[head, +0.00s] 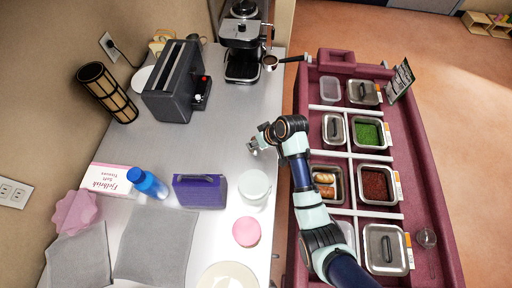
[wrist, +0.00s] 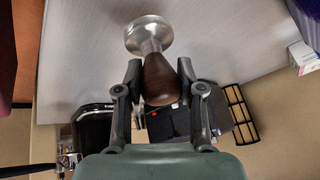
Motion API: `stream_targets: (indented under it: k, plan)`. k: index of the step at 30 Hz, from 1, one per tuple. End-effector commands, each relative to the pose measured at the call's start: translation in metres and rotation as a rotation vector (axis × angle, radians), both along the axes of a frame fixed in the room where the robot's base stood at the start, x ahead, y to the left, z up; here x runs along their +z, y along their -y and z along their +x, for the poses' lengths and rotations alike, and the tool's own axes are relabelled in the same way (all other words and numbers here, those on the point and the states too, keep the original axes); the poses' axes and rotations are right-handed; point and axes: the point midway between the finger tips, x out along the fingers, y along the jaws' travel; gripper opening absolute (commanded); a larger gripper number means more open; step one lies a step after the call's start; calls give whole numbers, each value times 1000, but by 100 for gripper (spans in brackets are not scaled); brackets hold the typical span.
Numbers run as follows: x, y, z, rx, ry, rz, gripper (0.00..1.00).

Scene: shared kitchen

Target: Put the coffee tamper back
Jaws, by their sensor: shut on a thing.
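The coffee tamper (wrist: 161,82) has a dark brown wooden handle and a round silver metal base. In the wrist view its handle is between the two fingers of my gripper (wrist: 159,68), which is shut on it. The base points away from the gripper, over the grey counter. In the head view my gripper (head: 257,139) is over the right part of the counter, in front of the espresso machine (head: 243,36). The tamper is too small there to make out clearly. I cannot tell a tamper holder or stand in either view.
A portafilter (head: 271,62) with a black handle is at the machine's right. A black toaster (head: 172,82) stands at the left. A purple box (head: 200,191), a pale bowl (head: 254,185) and a pink-topped item (head: 246,231) are nearer. A maroon cart (head: 440,215) with food pans is at the right. The counter's middle is clear.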

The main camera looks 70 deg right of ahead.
Motion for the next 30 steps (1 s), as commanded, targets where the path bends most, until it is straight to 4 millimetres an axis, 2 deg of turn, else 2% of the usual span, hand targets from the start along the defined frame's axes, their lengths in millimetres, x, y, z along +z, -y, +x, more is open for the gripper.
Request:
stream_targets:
  k: [2, 9, 21, 22, 26, 30]
  plan:
    - [-1, 0, 0, 0, 1, -1, 0]
    - [-39, 0, 0, 0, 1, 1, 0]
    - [-46, 0, 0, 1, 0, 0, 0]
    - [-45, 0, 0, 0, -1, 1, 43]
    - [-45, 0, 0, 0, -1, 1, 63]
    - [-45, 0, 0, 0, 0, 0, 63]
